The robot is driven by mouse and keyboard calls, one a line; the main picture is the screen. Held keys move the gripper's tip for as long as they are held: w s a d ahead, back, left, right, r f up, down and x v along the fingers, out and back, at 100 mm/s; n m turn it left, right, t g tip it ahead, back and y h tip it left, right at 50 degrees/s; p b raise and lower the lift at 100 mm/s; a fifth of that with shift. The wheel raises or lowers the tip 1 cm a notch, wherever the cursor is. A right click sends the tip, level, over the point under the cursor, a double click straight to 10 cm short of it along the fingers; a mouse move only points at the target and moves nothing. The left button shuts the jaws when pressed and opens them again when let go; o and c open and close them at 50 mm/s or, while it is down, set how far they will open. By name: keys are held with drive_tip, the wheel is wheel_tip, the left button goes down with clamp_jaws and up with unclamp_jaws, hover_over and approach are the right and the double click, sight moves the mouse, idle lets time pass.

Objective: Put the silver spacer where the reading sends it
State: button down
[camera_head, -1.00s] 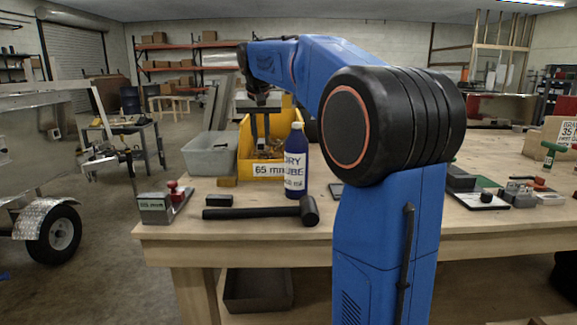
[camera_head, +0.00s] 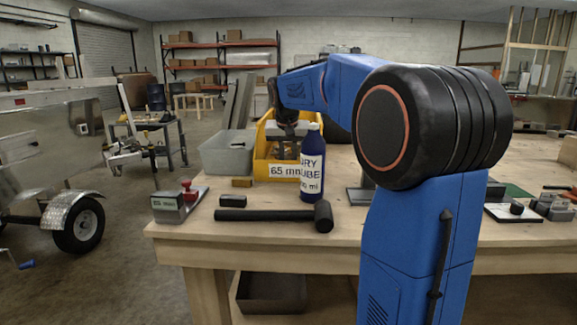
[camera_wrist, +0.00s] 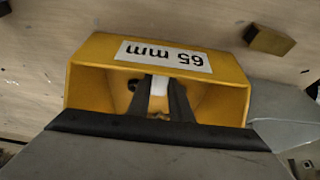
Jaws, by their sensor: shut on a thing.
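My gripper (camera_head: 286,150) is down in the mouth of a yellow bin (camera_head: 261,150) whose front label reads "65 mm". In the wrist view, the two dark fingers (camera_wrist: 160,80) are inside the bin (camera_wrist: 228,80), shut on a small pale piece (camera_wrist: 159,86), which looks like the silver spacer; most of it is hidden. I cannot tell whether it touches the bin floor. A grey gauge (camera_head: 170,207) with a red knob stands at the bench's left end. Its small display ends in "5 mm"; the first digit is hard to read.
A blue bottle (camera_head: 312,175) stands close in front of the bin's right side. A grey tub (camera_head: 226,158) is left of it. A brass block (camera_head: 242,183), a black block (camera_head: 233,201) and a black mallet (camera_head: 270,215) lie in front. My arm hides the bench's middle.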

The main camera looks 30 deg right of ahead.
drive_tip(key=shift+f, duration=0.65)
drive_tip(key=c, duration=1.6)
unclamp_jaws()
drive_tip(key=shift+f, duration=0.1)
drive_tip(key=v, duration=1.2)
